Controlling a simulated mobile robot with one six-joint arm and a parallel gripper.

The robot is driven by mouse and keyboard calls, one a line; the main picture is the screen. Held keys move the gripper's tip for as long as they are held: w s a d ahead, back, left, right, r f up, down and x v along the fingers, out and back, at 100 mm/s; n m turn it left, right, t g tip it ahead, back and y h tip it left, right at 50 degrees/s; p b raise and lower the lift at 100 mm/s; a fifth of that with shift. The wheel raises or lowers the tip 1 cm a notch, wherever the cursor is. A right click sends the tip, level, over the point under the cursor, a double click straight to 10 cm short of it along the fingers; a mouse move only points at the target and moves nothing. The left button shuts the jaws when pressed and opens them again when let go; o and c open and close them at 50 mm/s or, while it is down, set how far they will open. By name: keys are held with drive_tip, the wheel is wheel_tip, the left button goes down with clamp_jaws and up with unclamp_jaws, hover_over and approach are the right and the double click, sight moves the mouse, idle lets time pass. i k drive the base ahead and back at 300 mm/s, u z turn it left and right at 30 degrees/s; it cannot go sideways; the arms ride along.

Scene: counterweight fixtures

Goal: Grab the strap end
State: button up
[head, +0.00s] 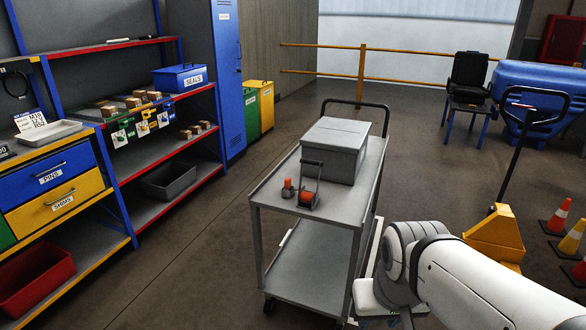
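A small dark-framed device with an orange roll, possibly the strap's reel (308,196), stands on the top shelf of the grey cart (263,205). A small orange piece with a dark base (288,188) sits just left of it. I cannot make out a loose strap end, or whether the orange piece is one. My white arm reaches in from the lower right, beside the cart's right side. My gripper's fingers do not show.
A grey lidded box (335,150) fills the back of the cart top; the front left is bare. The cart's dark handle (357,103) rises behind. Shelving (150,155) stands left across open floor. A yellow-based hand truck (495,235) and cones (572,238) stand right.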

sight(288, 187)
drive_tip(key=u, duration=0.1)
drive_tip(key=i, duration=1.6)
drive_tip(key=u, duration=0.35)
drive_tip(key=k, duration=0.2)
drive_tip(key=u, duration=0.35)
drive_tip(key=i, duration=0.35)
drive_tip(key=z, duration=0.05)
